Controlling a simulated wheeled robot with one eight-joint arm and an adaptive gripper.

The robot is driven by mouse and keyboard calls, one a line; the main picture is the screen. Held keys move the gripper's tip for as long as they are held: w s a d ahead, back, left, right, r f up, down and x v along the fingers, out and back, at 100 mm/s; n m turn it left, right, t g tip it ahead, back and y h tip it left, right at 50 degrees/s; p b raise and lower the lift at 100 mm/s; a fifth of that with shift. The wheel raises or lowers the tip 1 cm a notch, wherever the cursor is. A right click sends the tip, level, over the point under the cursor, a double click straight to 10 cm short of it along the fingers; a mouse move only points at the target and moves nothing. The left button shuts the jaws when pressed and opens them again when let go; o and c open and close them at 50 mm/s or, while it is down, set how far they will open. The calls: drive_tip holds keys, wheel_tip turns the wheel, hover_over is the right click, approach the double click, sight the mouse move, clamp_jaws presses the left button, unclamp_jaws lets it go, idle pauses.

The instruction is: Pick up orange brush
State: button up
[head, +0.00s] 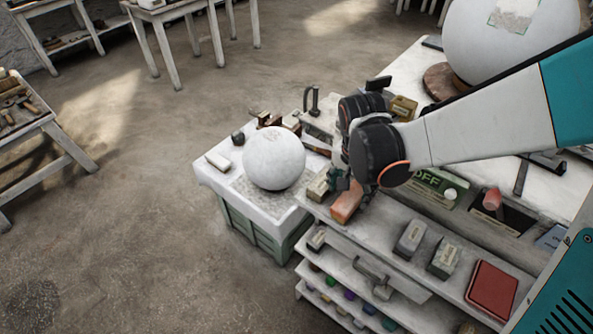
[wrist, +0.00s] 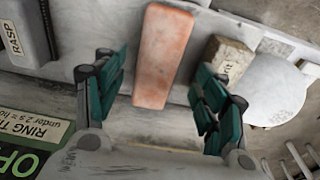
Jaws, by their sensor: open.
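An orange, brick-shaped block (head: 346,203) lies on the front left of the upper shelf. It is the only orange thing of brush size, but I see no bristles on it. In the wrist view the orange block (wrist: 163,50) lies ahead, between the lines of my two teal fingers. My gripper (wrist: 160,85) is open, with one finger on each side of the block's near end and clear space to either side. In the head view my gripper (head: 341,180) is just behind the block, partly hidden by my wrist. I cannot tell the height gap.
A labelled tan block (wrist: 228,58) stands close to the right finger. A grey RASP block (wrist: 25,30) is at the left. A white plaster sphere (head: 273,158) rests on the low table. Grey blocks (head: 411,238) and a red book-like item (head: 491,290) share the shelf.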

sight(352, 195)
drive_tip(key=shift+w+d+f+b, duration=0.15)
drive_tip(key=shift+f+b, duration=0.4)
drive_tip(key=shift+f, duration=0.3)
drive_tip(key=shift+w+d+f+b, duration=0.15)
drive_tip(key=shift+f+b, duration=0.45)
drive_tip(key=shift+f, duration=0.25)
drive_tip(key=shift+w+d+f+b, duration=0.15)
drive_tip(key=shift+f+b, duration=0.4)
drive_tip(key=shift+f, duration=0.3)
drive_tip(key=shift+c, duration=0.6)
drive_tip(key=c, duration=1.1)
